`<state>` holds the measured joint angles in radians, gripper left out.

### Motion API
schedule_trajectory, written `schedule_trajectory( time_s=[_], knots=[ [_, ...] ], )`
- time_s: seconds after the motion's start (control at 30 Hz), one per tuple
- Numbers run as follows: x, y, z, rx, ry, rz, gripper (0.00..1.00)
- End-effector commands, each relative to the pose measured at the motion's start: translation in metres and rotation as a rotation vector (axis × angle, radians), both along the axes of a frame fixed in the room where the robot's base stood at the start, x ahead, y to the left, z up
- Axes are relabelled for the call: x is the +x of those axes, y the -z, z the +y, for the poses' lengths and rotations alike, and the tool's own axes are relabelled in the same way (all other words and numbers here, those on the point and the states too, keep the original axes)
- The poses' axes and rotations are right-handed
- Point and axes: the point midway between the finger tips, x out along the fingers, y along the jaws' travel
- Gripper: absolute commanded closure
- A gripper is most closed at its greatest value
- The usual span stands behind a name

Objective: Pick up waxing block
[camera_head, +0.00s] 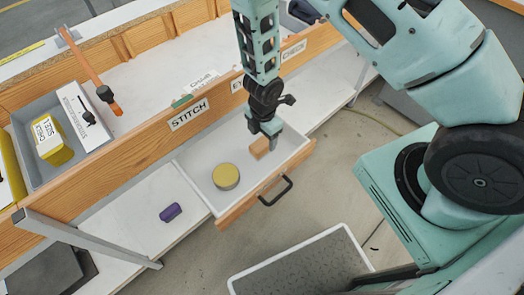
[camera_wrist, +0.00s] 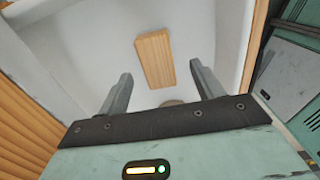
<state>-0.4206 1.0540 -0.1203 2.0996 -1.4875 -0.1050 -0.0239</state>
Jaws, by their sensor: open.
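The likely waxing block is a small tan block (camera_head: 259,148) with a wood-like look, lying in an open white drawer (camera_head: 205,187). In the wrist view the block (camera_wrist: 155,59) lies ahead of the fingertips, between their lines, with its long side pointing roughly away from me. My gripper (camera_head: 264,127) points down over the drawer, just above and beside the block. It is open and empty, with both fingers (camera_wrist: 160,84) apart and clear of the block. A round yellow-topped tin (camera_head: 226,176) sits in the same drawer, left of the block.
The drawer has a wooden front with a dark handle (camera_head: 276,191). A purple object (camera_head: 170,212) lies on the white shelf below. A wooden bench front with a STITCH label (camera_head: 189,114) rises behind the drawer. A grey mat in a white-rimmed tray (camera_head: 300,268) is on the floor side.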

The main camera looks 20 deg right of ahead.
Motion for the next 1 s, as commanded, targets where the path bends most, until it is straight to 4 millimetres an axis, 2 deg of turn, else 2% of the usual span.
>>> schedule_trajectory(
  time_s=[0.17,0.5,0.73,0.77,0.93,1.0],
  knots=[
    [0.0,0.009,0.0,-0.001,-0.001,0.001,0.34],
    [0.003,0.054,0.002,-0.001,-0.002,0.001,0.34],
    [0.003,0.054,0.002,-0.001,-0.001,-0.001,0.34],
    [0.003,0.054,0.002,-0.001,0.0,-0.001,0.36],
    [0.003,0.054,0.002,-0.001,0.0,-0.001,0.83],
    [0.003,0.054,0.002,-0.001,0.0,-0.001,0.83]
  ],
)
